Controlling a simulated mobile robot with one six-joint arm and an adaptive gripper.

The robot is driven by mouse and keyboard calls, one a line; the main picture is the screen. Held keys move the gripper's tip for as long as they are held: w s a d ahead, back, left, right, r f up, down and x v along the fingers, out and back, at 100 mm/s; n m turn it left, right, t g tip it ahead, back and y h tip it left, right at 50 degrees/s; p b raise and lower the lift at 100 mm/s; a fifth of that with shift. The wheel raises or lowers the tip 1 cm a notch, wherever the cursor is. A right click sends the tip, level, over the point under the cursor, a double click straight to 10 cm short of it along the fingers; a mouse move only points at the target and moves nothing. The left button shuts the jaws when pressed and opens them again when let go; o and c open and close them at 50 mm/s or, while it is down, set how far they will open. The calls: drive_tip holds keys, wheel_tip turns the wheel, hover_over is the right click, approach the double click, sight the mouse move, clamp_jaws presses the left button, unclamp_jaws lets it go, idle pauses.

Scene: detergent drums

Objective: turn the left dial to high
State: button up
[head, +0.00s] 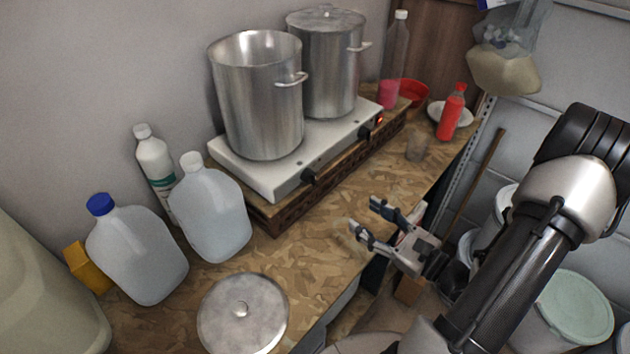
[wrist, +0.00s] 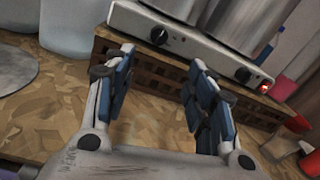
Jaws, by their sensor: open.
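The white two-burner hot plate (head: 265,178) sits on a brown wooden crate-like base on the counter. Its left dial (head: 309,175) is a small black knob on the front face, and it also shows in the wrist view (wrist: 159,36). The right dial (head: 365,132) shows in the wrist view too (wrist: 243,75), beside a lit red switch (head: 379,120). My gripper (head: 364,219) is open and empty, in front of the hot plate and apart from both dials. In the wrist view its fingers (wrist: 160,85) point toward the front panel, with the left dial between and beyond them.
Two steel pots (head: 258,100) (head: 328,75) stand on the hot plate. Jugs (head: 210,215), a white bottle (head: 153,160) and a metal lid (head: 243,325) are at left. A red bottle (head: 452,115) and a clear glass (head: 416,148) stand at right. The counter before the left dial is clear.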

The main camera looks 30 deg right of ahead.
sight(315, 181)
drive_tip(key=b+x, duration=0.1)
drive_tip(key=x, duration=1.5)
drive_tip(key=shift+w+a, duration=0.15)
drive_tip(key=shift+w, duration=0.05)
drive_tip(key=c, duration=1.1)
